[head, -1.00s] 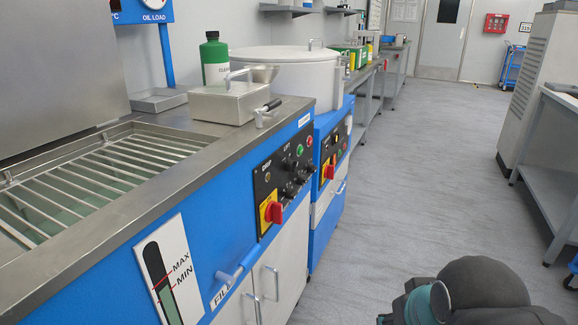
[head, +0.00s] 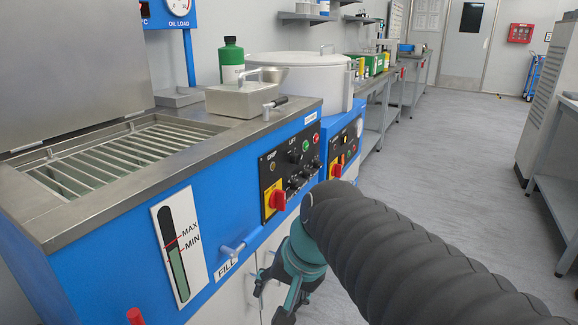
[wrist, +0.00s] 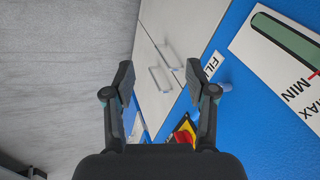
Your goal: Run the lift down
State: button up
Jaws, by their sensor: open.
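The blue machine (head: 110,255) has a steel top with a slatted metal grating (head: 127,153) in its open tank. Its black control panel (head: 290,162) carries a label reading LIFT, knobs, small green and red buttons, and a red rotary switch (head: 274,199) on a yellow plate. My gripper (head: 275,296) is in front of the lower white doors, below the panel and apart from it. In the wrist view my gripper (wrist: 160,75) is open and empty, its fingers spread before the doors and blue front. The red switch shows partly between the fingers near the bottom (wrist: 184,132).
A fill valve handle (head: 232,250) sticks out left of the panel. A level gauge (head: 178,245) is further left. A steel box with a lever (head: 240,99) and a green bottle (head: 231,62) stand on top. The grey floor aisle (head: 445,140) at right is open.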

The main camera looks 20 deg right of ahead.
jog(key=w+d+r+m+y+b, duration=0.15)
jog(key=w+m+y, duration=0.25)
jog(key=w+m, duration=0.5)
jog(key=m+t+y+b, duration=0.2)
jog(key=m+t+y, duration=0.3)
jog(key=m+t, duration=0.95)
send_near(300, 161)
jog(key=w+a+r+m+g, duration=0.1)
jog(key=w, duration=0.1)
jog(key=w+a+r+m+g, duration=0.1)
jog(key=w+a+m+g, duration=0.1)
jog(key=w, duration=0.1)
jog(key=w+a+m+g, duration=0.1)
jog(key=w+m, duration=0.1)
jog(key=w, duration=0.1)
jog(key=shift+a+r+b, duration=0.25)
jog(key=shift+r+b, duration=0.15)
grip_shut()
